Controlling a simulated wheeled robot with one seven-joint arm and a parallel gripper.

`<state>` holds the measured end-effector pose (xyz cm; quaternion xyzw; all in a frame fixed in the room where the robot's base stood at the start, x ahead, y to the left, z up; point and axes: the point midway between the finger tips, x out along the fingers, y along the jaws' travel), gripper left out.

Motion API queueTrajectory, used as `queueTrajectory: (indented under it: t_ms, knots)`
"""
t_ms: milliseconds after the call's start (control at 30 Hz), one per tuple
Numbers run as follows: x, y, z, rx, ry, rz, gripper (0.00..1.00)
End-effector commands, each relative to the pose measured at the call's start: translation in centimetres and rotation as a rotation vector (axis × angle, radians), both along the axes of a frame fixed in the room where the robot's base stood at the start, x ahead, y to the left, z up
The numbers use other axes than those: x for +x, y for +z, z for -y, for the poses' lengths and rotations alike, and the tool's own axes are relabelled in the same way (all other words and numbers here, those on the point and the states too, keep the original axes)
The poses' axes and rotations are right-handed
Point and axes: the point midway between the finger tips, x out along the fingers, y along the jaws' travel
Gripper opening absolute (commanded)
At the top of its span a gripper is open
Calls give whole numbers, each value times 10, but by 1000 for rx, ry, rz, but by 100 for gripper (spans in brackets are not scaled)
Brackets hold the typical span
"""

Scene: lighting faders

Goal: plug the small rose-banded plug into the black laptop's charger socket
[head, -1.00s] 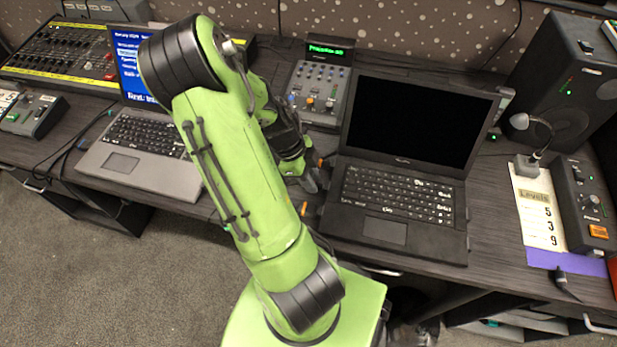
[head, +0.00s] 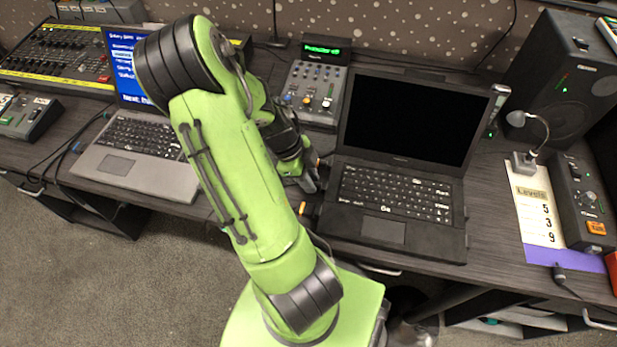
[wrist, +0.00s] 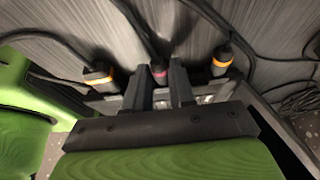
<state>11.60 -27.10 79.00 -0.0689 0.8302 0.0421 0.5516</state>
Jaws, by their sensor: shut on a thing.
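The black laptop (head: 385,232) stands open, its screen dark, right of centre in the head view. My gripper (head: 308,184) is low beside its left edge. In the wrist view my gripper (wrist: 160,86) has its two fingers around the small rose-banded plug (wrist: 158,72) and is shut on it. The plug's dark cable runs away toward the top of that view. The plug's tip and the charger socket are hidden behind the fingers, so I cannot tell whether they touch.
Orange-banded plugs with cables flank my gripper, one left (wrist: 97,76) and one right (wrist: 221,62). A grey laptop (head: 140,160) stands left. A small mixer (head: 312,92) stands behind. A lamp (head: 532,145) and black speaker (head: 562,85) stand right.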

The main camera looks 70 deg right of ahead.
Motion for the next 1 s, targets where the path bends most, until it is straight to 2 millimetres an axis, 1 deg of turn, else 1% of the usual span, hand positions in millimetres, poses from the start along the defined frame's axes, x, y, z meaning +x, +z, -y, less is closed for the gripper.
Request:
queueTrajectory:
  t_ms: [33, 167, 200, 367, 633, 700, 767, 867, 1000]
  knots:
    - [-4, 0, -1, 2, -8, -8, 0]
    - [-4, 0, -1, 3, -8, -9, 0]
    - [-4, 0, -1, 3, -8, -9, 29]
    - [-3, 0, -1, 2, -6, -7, 53]
    - [-2, 0, 0, 1, -3, -4, 54]
    - [1, 6, 0, 0, -2, -2, 54]
    - [5, 15, -1, 0, 0, -1, 54]
    - [15, 40, -2, -1, 2, 0, 54]
    - [31, 79, -5, -2, 1, 1, 54]
